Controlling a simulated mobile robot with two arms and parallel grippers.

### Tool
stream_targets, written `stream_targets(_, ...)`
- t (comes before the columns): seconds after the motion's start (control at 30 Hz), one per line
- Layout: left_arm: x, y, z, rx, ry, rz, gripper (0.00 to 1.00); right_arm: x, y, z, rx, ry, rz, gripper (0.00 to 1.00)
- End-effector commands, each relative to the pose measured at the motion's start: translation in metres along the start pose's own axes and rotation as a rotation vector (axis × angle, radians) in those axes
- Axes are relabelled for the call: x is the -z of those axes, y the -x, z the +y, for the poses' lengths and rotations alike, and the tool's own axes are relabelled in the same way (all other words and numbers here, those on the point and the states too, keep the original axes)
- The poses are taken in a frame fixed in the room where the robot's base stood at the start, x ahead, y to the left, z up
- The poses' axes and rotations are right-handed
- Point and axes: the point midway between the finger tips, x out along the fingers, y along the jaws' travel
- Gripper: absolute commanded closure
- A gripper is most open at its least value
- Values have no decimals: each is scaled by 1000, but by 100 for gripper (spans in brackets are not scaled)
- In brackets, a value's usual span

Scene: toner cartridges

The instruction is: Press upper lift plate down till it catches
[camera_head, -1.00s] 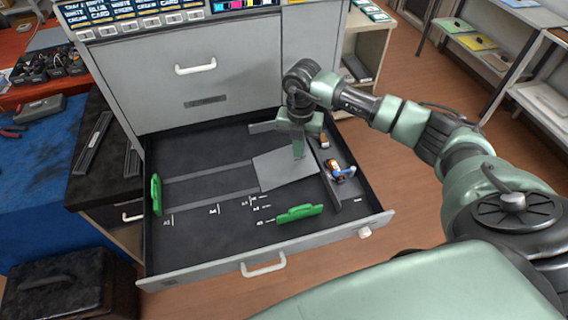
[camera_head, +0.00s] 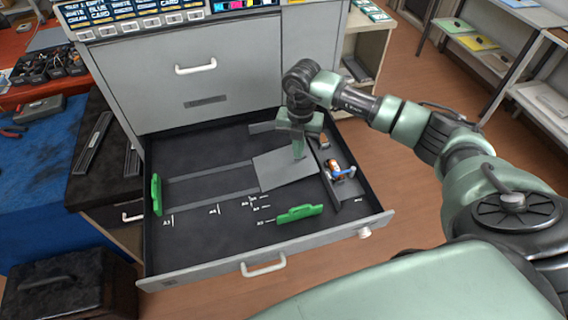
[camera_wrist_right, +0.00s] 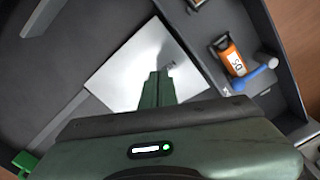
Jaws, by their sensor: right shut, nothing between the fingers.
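The lift plate (camera_head: 278,174) is a grey metal plate at the right of the open drawer's (camera_head: 200,262) dark floor. It also shows as a bright plate in the right wrist view (camera_wrist_right: 118,75). My right gripper (camera_head: 299,156) points down over the plate's upper right part. Its fingers (camera_wrist_right: 157,78) are closed together and empty, with the tips at or just above the plate. I cannot tell whether they touch it. A small mark shows on the plate beside the tips. The plate's underside is hidden. My left gripper is out of view.
A green guide (camera_head: 300,213) stands at the drawer's front and another (camera_head: 156,194) at its left. A side compartment right of the plate holds an orange bottle (camera_wrist_right: 232,58) and a blue-handled item (camera_wrist_right: 255,76). A divider separates it from the plate.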

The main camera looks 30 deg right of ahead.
Motion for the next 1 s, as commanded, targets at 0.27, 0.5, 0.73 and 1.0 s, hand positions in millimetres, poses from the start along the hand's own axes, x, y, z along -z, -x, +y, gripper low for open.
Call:
stream_targets(0.27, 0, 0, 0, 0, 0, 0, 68, 0, 0, 0, 0, 0, 0, 100)
stream_targets(0.5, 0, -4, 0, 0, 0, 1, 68, 0, -5, 0, 0, 0, 0, 100)
stream_targets(0.73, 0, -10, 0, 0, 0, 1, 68, 0, -14, 0, 0, 0, 0, 100)
stream_targets(1.0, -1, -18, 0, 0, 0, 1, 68, 0, -25, 0, 0, 1, 1, 100)
